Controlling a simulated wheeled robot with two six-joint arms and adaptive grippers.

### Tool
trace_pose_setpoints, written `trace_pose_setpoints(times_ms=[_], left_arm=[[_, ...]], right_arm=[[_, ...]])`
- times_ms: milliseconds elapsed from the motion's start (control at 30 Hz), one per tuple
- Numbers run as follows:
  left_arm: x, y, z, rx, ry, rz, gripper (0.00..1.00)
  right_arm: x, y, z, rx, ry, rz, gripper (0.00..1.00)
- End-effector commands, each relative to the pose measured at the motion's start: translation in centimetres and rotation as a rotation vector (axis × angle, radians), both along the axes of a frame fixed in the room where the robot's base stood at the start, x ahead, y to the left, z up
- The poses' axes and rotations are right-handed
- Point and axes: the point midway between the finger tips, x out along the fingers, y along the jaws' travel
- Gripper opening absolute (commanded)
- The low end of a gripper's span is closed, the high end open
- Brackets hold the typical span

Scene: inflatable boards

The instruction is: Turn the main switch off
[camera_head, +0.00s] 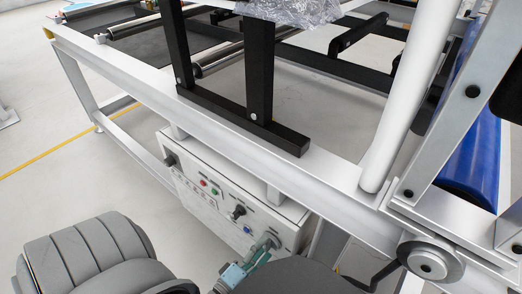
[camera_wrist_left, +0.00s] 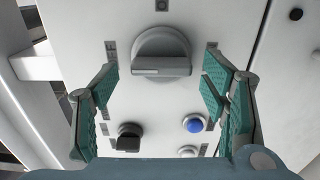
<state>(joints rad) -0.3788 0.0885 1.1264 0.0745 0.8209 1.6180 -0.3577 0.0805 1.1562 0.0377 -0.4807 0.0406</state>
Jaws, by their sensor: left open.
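The main switch looks to be the large grey rotary knob (camera_wrist_left: 162,52) in the left wrist view, on the pale face of a control box. Its raised grip bar lies level across the picture. A label, partly hidden by a finger, stands to its left. My left gripper (camera_wrist_left: 160,85) is open, with one teal finger on each side below the knob, apart from it. In the head view the left gripper (camera_head: 248,264) is at the lower right of the control box (camera_head: 205,196), close to the knob (camera_head: 268,239), which it partly hides. My right gripper is not seen.
A smaller black knob (camera_wrist_left: 128,137) and a blue button (camera_wrist_left: 193,124) sit below the main switch. Red (camera_head: 203,183) and green (camera_head: 214,191) buttons are on the same box. The box hangs under a white machine frame (camera_head: 225,133). Open floor lies left.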

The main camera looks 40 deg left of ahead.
Motion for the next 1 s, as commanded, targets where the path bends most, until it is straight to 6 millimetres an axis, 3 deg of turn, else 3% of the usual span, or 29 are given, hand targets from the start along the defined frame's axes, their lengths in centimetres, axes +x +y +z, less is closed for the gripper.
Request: trace_pose_setpoints(times_ms=[133, 233, 367, 500, 1000], left_arm=[[-0.1, 0.0, 1.6, 0.001, -0.002, 0.000, 0.67], [-0.1, 0.1, 4.0, 0.000, -0.007, 0.000, 0.67], [-0.1, 0.1, 7.2, -0.001, -0.012, 0.002, 0.77], [0.0, 0.0, 9.5, 0.000, -0.009, -0.001, 0.67], [0.0, 0.0, 9.9, 0.000, -0.001, 0.000, 0.67]], right_arm=[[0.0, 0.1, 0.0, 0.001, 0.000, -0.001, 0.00], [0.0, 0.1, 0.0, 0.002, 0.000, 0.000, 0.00], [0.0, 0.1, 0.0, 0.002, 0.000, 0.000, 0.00], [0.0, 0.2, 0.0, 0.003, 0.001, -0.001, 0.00], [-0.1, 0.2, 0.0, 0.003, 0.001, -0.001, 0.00]])
